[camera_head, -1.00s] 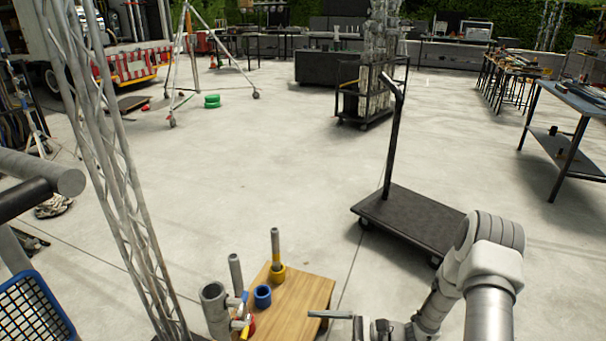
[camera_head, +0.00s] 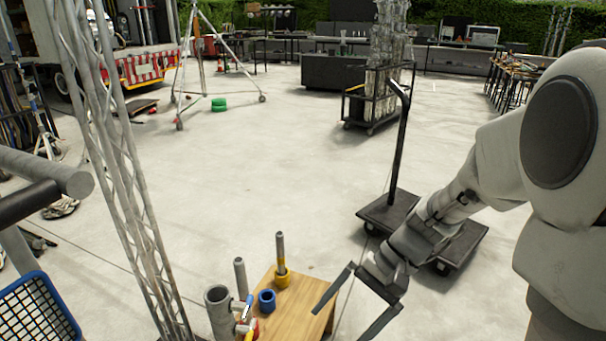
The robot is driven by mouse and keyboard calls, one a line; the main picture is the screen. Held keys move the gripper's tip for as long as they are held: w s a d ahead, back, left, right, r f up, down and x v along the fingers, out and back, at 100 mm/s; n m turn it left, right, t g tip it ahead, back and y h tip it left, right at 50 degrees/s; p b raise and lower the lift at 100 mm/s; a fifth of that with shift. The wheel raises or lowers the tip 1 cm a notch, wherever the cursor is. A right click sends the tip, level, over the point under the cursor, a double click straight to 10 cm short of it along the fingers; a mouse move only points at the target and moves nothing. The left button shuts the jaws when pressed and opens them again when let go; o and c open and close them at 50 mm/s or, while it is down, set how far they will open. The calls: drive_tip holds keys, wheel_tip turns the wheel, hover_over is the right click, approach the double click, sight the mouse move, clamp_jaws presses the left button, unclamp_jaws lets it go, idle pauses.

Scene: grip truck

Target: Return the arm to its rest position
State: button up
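My gripper (camera_head: 350,312) is at the lower middle of the head view. Its two dark fingers are spread wide apart with nothing between them. My arm (camera_head: 475,190) reaches in from the right and is bent, with a large link close to the camera. The gripper is near the right edge of a small wooden table (camera_head: 300,306). I cannot tell whether a finger touches the table.
On the table stand a yellow-based pipe (camera_head: 281,262), a blue ring (camera_head: 266,301) and a grey pipe (camera_head: 240,275). A wide grey tube (camera_head: 219,312) is at its left. A flat cart (camera_head: 388,212) is behind my arm. A truss (camera_head: 110,150) rises left. Mid floor is clear.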

drive_tip(key=s+d+r+n+t+h, duration=0.3)
drive_tip(key=s+r+t+h, duration=0.1)
drive_tip(key=r, duration=0.2)
drive_tip(key=s+d+r+n+t+h, duration=0.2)
drive_tip(key=s+d+r+t+h, duration=0.15)
drive_tip(key=r, duration=0.35)
wheel_tip(320, 180, up, 18)
drive_tip(key=p, duration=1.8)
drive_tip(key=shift+s+d+r+t, duration=0.25)
drive_tip(key=shift+s+t, duration=0.1)
drive_tip(key=shift+s, duration=0.1)
drive_tip(key=shift+a+f+n, duration=0.1)
drive_tip(key=shift+n, duration=0.2)
